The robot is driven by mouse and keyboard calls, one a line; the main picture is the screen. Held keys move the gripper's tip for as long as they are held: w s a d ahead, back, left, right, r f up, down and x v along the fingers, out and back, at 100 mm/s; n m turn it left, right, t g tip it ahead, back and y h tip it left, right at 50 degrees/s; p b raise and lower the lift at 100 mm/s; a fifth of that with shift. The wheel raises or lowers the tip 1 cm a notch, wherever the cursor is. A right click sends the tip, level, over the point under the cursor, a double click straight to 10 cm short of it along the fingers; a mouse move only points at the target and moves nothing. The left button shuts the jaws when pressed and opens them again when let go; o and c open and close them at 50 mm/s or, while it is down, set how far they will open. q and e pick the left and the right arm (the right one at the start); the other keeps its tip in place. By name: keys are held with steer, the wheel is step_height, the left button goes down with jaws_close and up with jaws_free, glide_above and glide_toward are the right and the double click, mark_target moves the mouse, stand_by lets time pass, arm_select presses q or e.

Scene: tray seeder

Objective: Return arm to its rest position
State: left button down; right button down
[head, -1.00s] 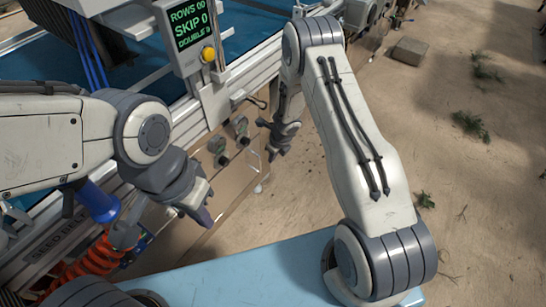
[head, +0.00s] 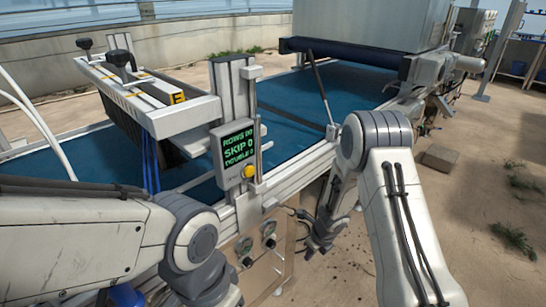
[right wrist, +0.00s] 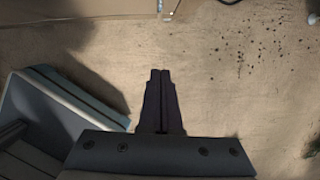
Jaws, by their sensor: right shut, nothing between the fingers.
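My right arm comes in from the lower right of the head view and folds down at its wrist. Its dark right gripper (head: 314,246) hangs beside the front panel of the seeding machine, over sandy ground. In the right wrist view the two fingers (right wrist: 160,74) lie together, shut, with nothing between them and bare ground below. My left arm crosses the lower left of the head view. Its wrist bends down at the bottom edge, and the left fingers are cut off from sight.
The seeder's blue belt (head: 283,98) runs behind both arms. A display box (head: 237,156) with green text and a yellow knob (head: 250,172) stands between the arms. Gauges (head: 268,233) sit on the front panel. A stone block (head: 440,158) lies on open sand at right.

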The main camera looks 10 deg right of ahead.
steer(key=s+a+r+m+t+h, duration=0.1)
steer(key=s+a+r+m+h, duration=0.15)
steer(key=r+m, duration=0.7)
steer(key=s+a+r+m+t+h, duration=0.15)
steer(key=a+r+m, duration=0.25)
steer(key=r+m, duration=0.5)
steer(key=s+a+r+m+g+y, duration=0.1)
steer(key=s+a+r+m+g, duration=0.15)
steer(key=s+m, duration=0.5)
steer(key=s+a+r+m+g+y, duration=0.1)
steer(key=s+a+r+m, duration=0.2)
steer(key=s, duration=0.7)
steer(key=s+a+r+m+g+y, duration=0.1)
steer(key=s+r+m+g+y, duration=0.15)
steer(key=s+m, duration=0.5)
step_height(320, 180, up, 22)
steer(key=n+t+h+p, duration=0.1)
steer(key=p, duration=2.1)
steer(key=shift+d+f, duration=0.25)
steer(key=shift+d, duration=0.05)
steer(key=shift+s, duration=0.1)
